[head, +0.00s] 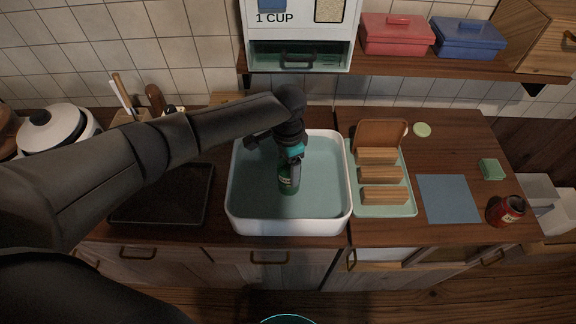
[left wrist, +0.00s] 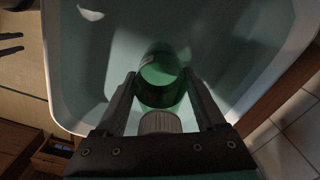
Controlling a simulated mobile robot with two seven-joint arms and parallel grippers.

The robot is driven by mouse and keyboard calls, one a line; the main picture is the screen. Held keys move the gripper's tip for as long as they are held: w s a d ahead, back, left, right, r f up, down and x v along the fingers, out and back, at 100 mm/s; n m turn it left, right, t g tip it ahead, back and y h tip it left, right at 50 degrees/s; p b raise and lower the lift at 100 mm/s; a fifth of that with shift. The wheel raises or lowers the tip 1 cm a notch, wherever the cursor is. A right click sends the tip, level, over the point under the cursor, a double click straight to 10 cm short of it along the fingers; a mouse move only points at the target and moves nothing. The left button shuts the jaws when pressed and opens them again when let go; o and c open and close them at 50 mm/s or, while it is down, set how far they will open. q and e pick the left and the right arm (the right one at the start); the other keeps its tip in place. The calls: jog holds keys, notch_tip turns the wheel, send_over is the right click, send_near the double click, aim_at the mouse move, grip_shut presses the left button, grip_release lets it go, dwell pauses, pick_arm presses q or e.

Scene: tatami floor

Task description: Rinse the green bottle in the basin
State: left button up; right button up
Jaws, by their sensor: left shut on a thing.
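I cannot tell whether the bottle touches the basin's floor. My right gripper is not in view.
A dish rack (head: 400,211) with wooden blocks stands close right of the basin. Further right are a blue cloth (head: 448,198), a green sponge (head: 492,169) and a red can (head: 506,210). A dark tray (head: 165,210) lies left. A shelf (head: 400,66) with boxes overhangs the back.

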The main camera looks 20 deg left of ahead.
pick_arm(q)
jog(key=shift+d, duration=0.1)
jog(key=shift+w+d, duration=0.2)
jog(key=shift+d, duration=0.4)
jog(key=shift+w+d, duration=0.2)
jog(key=shift+d, duration=0.35)
jog(key=shift+s+a+r+p, duration=0.1)
jog(key=shift+s+a+p, duration=0.1)
jog(key=shift+a+p, duration=0.3)
jog(key=shift+s+a+r+p, duration=0.1)
jog(key=shift+s+a+p, duration=0.1)
jog(key=shift+a, duration=0.5)
jog(key=shift+s+a+f+p, duration=0.1)
jog(key=shift+s+a+p, duration=0.2)
jog(key=shift+a, duration=0.35)
jog(key=shift+s+a+f+p, duration=0.1)
jog(key=shift+a+p, duration=0.25)
jog(key=shift+a, duration=0.25)
jog(key=shift+w+d, duration=0.1)
jog(key=shift+d, duration=0.05)
jog(key=shift+w+d+b, duration=0.2)
jog(key=shift+w+d, duration=0.05)
jog(key=shift+d, duration=0.5)
jog(key=shift+w+d+b, duration=0.2)
jog(key=shift+d, duration=0.6)
jog(key=shift+w+d+b, duration=0.2)
jog(key=shift+w+d, duration=0.05)
jog(key=shift+d, duration=0.5)
jog(key=shift+a, duration=0.15)
